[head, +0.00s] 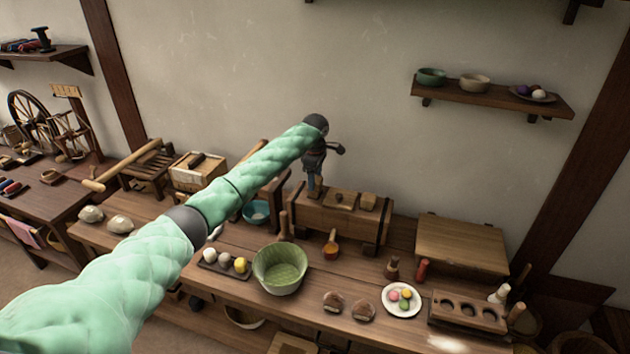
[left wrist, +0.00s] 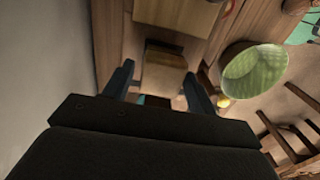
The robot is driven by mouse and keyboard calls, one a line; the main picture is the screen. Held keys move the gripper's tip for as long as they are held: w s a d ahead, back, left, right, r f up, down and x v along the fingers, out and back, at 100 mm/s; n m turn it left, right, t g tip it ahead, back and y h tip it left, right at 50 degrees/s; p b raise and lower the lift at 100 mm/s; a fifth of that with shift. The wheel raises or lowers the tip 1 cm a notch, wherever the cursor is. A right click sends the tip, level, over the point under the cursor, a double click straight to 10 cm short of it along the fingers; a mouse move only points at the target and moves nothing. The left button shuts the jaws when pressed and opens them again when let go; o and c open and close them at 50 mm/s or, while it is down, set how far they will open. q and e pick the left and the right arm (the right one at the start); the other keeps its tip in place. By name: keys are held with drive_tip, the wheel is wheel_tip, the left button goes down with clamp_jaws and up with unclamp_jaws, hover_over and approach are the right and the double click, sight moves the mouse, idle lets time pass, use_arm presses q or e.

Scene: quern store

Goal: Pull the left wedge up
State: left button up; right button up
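A long wooden press box (head: 345,222) with dark bands stands against the wall on the bench. On its top are a middle wooden block (head: 340,200) and a right wedge (head: 368,202). The left wedge (head: 315,189) stands upright at the left end, directly under my left gripper (head: 317,172). In the left wrist view a pale wooden block, seemingly this wedge (left wrist: 163,75), lies between the two spread fingers of my left gripper (left wrist: 159,80). A gap shows at its left side; contact at the right is unclear. My right gripper is not in view.
A green bowl (head: 280,269), a plate of coloured balls (head: 402,299) and a wooden scoop (head: 331,248) sit in front of the box. A wooden chest (head: 462,244) stands to its right. A wall shelf (head: 493,97) hangs above right.

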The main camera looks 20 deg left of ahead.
use_arm(q)
drive_tip(key=shift+o, duration=0.5)
drive_tip(key=shift+s, duration=0.1)
drive_tip(key=shift+r, duration=0.1)
wheel_tip(320, 180, up, 8)
drive_tip(key=b, duration=0.2)
drive_tip(key=shift+f+b, duration=0.25)
drive_tip(key=shift+b, duration=0.05)
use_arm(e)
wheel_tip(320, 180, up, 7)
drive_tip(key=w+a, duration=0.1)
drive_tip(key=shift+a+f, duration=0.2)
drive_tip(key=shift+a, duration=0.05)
